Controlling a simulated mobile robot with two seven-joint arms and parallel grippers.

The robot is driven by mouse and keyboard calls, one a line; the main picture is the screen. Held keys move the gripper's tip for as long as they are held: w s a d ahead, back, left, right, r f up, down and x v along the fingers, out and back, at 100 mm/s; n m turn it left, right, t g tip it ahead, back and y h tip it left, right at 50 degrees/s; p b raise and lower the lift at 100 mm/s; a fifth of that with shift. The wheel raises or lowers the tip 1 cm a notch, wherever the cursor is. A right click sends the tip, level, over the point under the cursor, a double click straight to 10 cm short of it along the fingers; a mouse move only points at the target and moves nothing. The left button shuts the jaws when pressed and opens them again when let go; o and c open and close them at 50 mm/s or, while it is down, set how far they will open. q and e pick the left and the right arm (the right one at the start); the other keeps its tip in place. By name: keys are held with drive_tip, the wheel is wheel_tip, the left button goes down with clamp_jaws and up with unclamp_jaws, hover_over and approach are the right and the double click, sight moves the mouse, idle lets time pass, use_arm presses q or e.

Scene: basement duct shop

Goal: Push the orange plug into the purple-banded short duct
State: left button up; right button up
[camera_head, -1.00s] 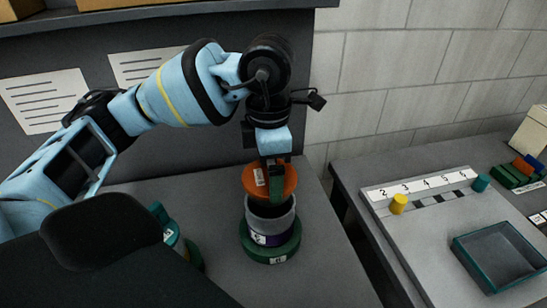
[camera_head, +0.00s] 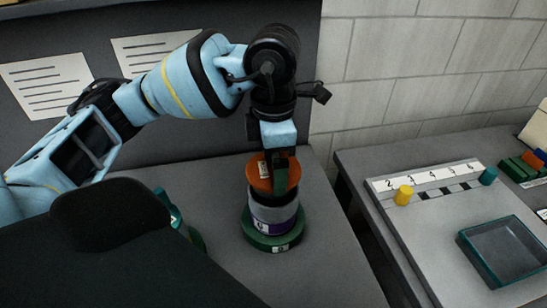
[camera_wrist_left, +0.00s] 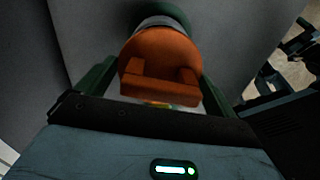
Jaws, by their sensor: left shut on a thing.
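The orange plug (camera_head: 259,174) is a round disc with a raised grip, also seen in the left wrist view (camera_wrist_left: 160,52). My left gripper (camera_head: 281,178) is shut on it from above, with green fingers at both sides in the wrist view. The plug is at the mouth of the grey short duct (camera_head: 268,212) with the purple band (camera_head: 276,229), covering its opening. I cannot tell how deep it sits. The duct stands upright in a green ring base (camera_head: 262,242) on the bench.
A teal and green object (camera_head: 174,216) is partly hidden behind a dark part at left. On the right bench are a numbered strip (camera_head: 428,176), a yellow cylinder (camera_head: 403,195), a teal cylinder (camera_head: 488,176) and a teal tray (camera_head: 474,246). A gap separates the benches.

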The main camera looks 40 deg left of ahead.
use_arm(q)
drive_tip(key=shift+f, duration=0.15)
use_arm(e)
drive_tip(key=shift+s+f, duration=0.15)
drive_tip(key=shift+s, duration=0.15)
use_arm(q)
drive_tip(key=shift+f, duration=0.35)
use_arm(e)
drive_tip(key=shift+w+f, duration=0.1)
drive_tip(key=shift+f, duration=0.05)
use_arm(q)
drive_tip(key=shift+f+b, duration=0.45)
drive_tip(key=shift+f, duration=0.05)
use_arm(e)
drive_tip(key=shift+f, duration=0.25)
use_arm(q)
drive_tip(key=shift+f, duration=0.25)
use_arm(e)
drive_tip(key=shift+f, duration=0.15)
